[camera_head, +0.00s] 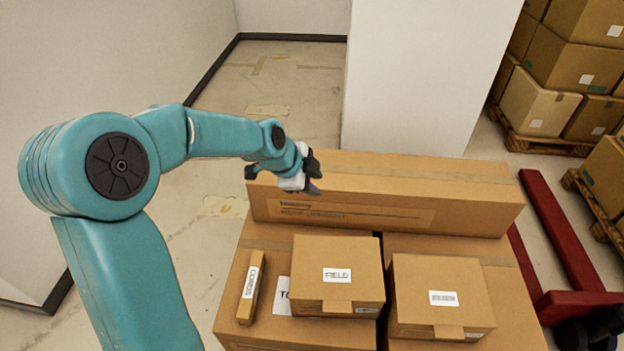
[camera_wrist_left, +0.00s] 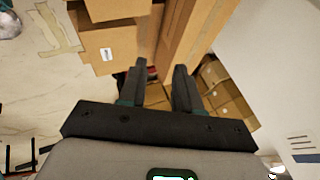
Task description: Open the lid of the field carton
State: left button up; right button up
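The field carton (camera_head: 338,274) is a brown box with a white FIELD label. It sits in the middle of the larger boxes in the head view, its lid shut and a small tab (camera_head: 337,306) at the front edge. My left gripper (camera_head: 314,179) is behind and above it, near the long box, and not touching the field carton. In the left wrist view the two dark fingers (camera_wrist_left: 158,88) stand apart with nothing between them. My right gripper does not show in either view.
A second carton (camera_head: 440,295) stands right of the field carton, and a narrow CORDS box (camera_head: 251,287) lies to its left. A long box (camera_head: 385,190) lies behind. A red pallet jack (camera_head: 550,250) and stacked boxes (camera_head: 565,70) are at the right.

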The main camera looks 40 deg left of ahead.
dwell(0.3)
pick_arm(q)
jog(key=shift+b, duration=0.4)
jog(key=shift+r, duration=0.15)
jog(key=b+v, duration=0.1)
jog(key=v, duration=1.5)
jog(key=shift+s+b, duration=0.2)
jog(key=shift+b, duration=0.2)
